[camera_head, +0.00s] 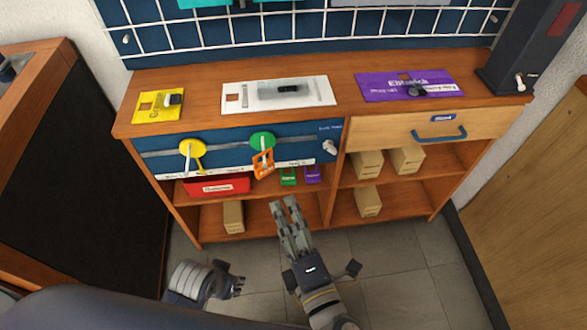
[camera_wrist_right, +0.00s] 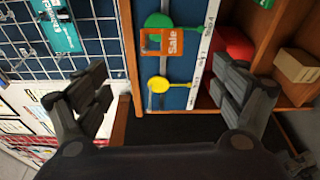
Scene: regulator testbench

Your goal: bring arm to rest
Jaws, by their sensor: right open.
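My right gripper (camera_wrist_right: 165,95) is open in the right wrist view, its two fingers wide apart with nothing between them. In the head view this gripper (camera_head: 287,212) reaches up over the floor in front of the shelf unit. My left gripper (camera_head: 232,279) is low and to the left in the head view, at the end of the arm that comes in from the left. It is small and partly hidden, so its fingers are unclear. Both are apart from the bench (camera_head: 345,112).
The blue panel carries a yellow dial (camera_head: 192,148) and a green dial (camera_head: 262,140) with an orange tag (camera_head: 263,165). A red bin (camera_head: 219,186) and boxes (camera_head: 368,202) fill the shelves. A dark cabinet (camera_head: 75,180) stands left. The grey floor (camera_head: 400,275) is clear at the right.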

